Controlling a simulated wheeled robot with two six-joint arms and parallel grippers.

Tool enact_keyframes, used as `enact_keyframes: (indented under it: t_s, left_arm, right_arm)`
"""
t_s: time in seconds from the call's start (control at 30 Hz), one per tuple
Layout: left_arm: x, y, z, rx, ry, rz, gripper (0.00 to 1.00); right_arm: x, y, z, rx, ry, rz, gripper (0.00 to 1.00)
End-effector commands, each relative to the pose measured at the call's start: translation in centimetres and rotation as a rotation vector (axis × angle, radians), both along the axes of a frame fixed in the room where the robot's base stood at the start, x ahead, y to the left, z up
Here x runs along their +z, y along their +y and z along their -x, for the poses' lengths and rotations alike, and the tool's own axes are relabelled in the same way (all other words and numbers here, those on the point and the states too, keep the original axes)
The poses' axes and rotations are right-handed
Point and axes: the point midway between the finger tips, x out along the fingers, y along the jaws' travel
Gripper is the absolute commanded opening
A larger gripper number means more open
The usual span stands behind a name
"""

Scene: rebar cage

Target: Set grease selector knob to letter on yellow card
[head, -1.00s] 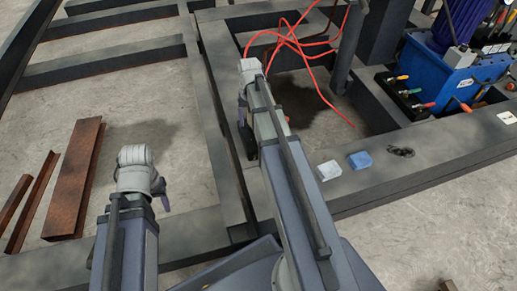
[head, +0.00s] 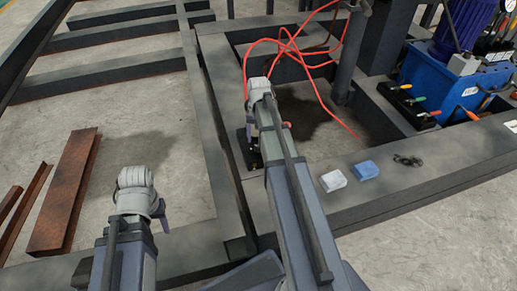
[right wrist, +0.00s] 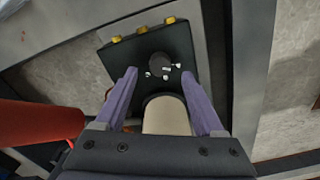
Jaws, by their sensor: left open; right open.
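In the right wrist view a black box (right wrist: 125,62) carries a round dark knob (right wrist: 161,64) with small white marks around it. I cannot read the marks or tell where the knob points. My right gripper (right wrist: 159,76) is open, its purple fingers spread toward either side of the knob; contact cannot be told. In the head view the right arm mostly hides the box. My left gripper (head: 163,218) is open and empty over the floor, away from the box. A pale card (head: 511,126) lies on the beam at far right; its letter is unreadable and no card looks clearly yellow.
Brass fittings (right wrist: 143,30) line the box's far edge. A red cylinder (right wrist: 35,122) is close at left in the wrist view. Red hoses (head: 290,45) curl behind the right arm. White (head: 333,180) and blue (head: 366,170) cloths lie on the beam. Rusty steel (head: 65,190) lies left.

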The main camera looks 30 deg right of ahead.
Motion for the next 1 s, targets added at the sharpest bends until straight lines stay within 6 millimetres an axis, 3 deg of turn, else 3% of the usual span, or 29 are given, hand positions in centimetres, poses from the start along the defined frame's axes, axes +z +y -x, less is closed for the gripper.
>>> enact_keyframes:
  t_s: [0.03,0.2,0.6,1.0]
  left_arm:
    - [-1.5,0.0,0.0,0.002,0.0,0.0,0.5]
    - [-3.3,0.0,0.0,0.007,-0.001,0.0,0.5]
    - [-3.7,0.0,0.0,0.009,-0.001,0.0,0.5]
    - [-3.7,0.0,0.0,0.009,-0.001,0.0,0.5]
  right_arm:
    - [-1.5,0.0,0.0,0.0,0.0,0.0,0.71]
    - [-3.3,0.0,0.0,0.0,0.0,0.0,0.71]
    - [-3.7,0.0,0.0,0.0,0.0,0.0,0.71]
    - [-3.7,0.0,0.0,0.0,0.0,0.0,0.27]
